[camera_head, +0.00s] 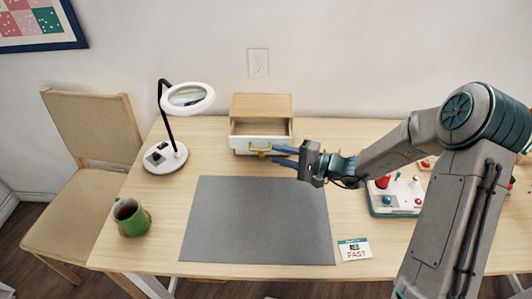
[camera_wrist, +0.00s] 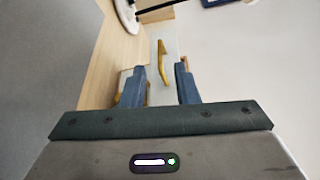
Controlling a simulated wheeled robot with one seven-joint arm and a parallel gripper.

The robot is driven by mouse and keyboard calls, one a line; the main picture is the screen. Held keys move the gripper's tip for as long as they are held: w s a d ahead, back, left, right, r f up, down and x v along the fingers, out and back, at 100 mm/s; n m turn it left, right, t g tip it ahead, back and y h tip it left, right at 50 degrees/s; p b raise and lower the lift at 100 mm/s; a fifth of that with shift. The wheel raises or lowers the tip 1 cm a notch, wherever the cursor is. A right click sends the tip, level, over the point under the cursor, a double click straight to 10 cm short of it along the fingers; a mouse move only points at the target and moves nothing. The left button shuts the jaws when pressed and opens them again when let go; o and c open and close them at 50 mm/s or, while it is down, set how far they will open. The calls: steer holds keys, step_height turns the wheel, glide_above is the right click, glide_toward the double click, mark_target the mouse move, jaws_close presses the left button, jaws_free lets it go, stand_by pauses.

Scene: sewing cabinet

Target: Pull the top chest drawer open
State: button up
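The small wooden chest (camera_head: 262,104) stands at the back of the table. Its top drawer (camera_head: 246,140) has a white front and stands partly open, with its inside showing. A gold handle (camera_head: 260,151) is on the front; it also shows in the wrist view (camera_wrist: 163,62). My gripper (camera_head: 273,154) is in front of the drawer, reaching in from the right. In the wrist view its blue fingers (camera_wrist: 159,72) are apart, with the handle between them and gaps at both sides. The lower part of the chest is mostly hidden.
A magnifier lamp (camera_head: 165,158) stands left of the chest. A grey mat (camera_head: 255,222) lies in front. A green mug (camera_head: 130,218) is at the left, a white card (camera_head: 354,250) at the mat's right, and a red-and-white device (camera_head: 396,196) behind my arm.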

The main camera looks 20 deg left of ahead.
steer(key=s+d, duration=0.1)
steer(key=d, duration=0.6)
steer(key=shift+r+b, duration=0.3)
steer(key=shift+b, duration=0.05)
steer(key=shift+s+d, duration=0.1)
steer(key=s+d+r+n+g+h, duration=0.2)
steer(key=s+h, duration=0.2)
steer(key=s, duration=0.2)
steer(key=s+d+r+n+g+h, duration=0.1)
steer(key=s+d+n+g+h, duration=0.15)
steer(key=s, duration=0.35)
steer(key=s+d+r+t+h, duration=0.2)
steer(key=s+d+r+h, duration=0.1)
steer(key=d, duration=0.4)
steer(key=s+d+r+t+h, duration=0.2)
steer(key=s+d+r+h, duration=0.1)
steer(key=s+d+h, duration=0.3)
steer(key=shift+d+r+m+t+h, duration=0.35)
steer(key=shift+d+r+h, duration=0.05)
steer(key=shift+d+h, duration=0.3)
steer(key=shift+d, duration=0.1)
